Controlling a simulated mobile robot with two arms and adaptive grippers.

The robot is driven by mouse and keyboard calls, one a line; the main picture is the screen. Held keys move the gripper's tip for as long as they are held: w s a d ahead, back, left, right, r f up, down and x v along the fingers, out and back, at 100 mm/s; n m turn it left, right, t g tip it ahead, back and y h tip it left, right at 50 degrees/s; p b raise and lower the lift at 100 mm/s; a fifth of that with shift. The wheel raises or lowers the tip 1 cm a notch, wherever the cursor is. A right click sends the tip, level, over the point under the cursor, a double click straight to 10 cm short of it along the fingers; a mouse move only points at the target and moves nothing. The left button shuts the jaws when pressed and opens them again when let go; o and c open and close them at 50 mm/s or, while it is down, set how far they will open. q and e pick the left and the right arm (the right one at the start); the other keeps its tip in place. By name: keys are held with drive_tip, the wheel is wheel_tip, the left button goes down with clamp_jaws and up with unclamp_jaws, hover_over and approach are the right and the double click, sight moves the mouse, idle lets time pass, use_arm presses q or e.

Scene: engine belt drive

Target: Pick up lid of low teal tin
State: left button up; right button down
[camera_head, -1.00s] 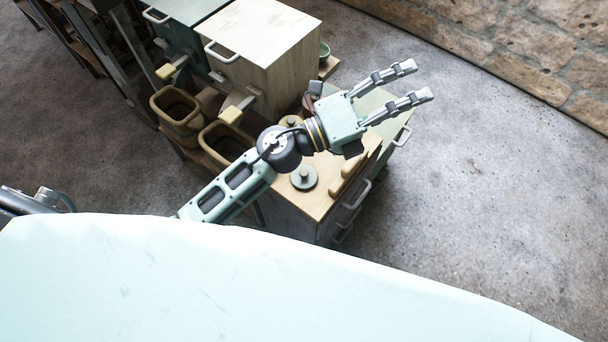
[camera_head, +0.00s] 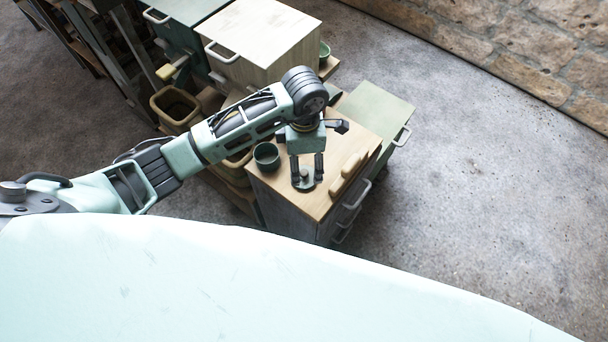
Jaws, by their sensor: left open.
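The low teal tin (camera_head: 304,187) is a small round shape with a knob on its lid, on the wooden top of a low cabinet. My left gripper (camera_head: 307,174) points down over it, open. Its two fingers show on either side of the lid's knob in this view. I cannot tell whether they touch the lid. The fingers and palm hide part of the tin. My right gripper is not in view.
A dark green open cup (camera_head: 266,151) stands left of the tin on the wooden cabinet top (camera_head: 312,206). Pale rounded bars (camera_head: 350,168) lie at its right edge. A larger pale cabinet (camera_head: 262,38) stands behind. The floor at right is clear.

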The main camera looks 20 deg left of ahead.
sight(304, 171)
use_arm(q)
wheel_tip(304, 171, down, 6)
drive_tip(key=shift+f+p, duration=0.1)
drive_tip(key=shift+p, duration=0.3)
drive_tip(key=shift+c, duration=0.5)
drive_tip(key=c, duration=0.8)
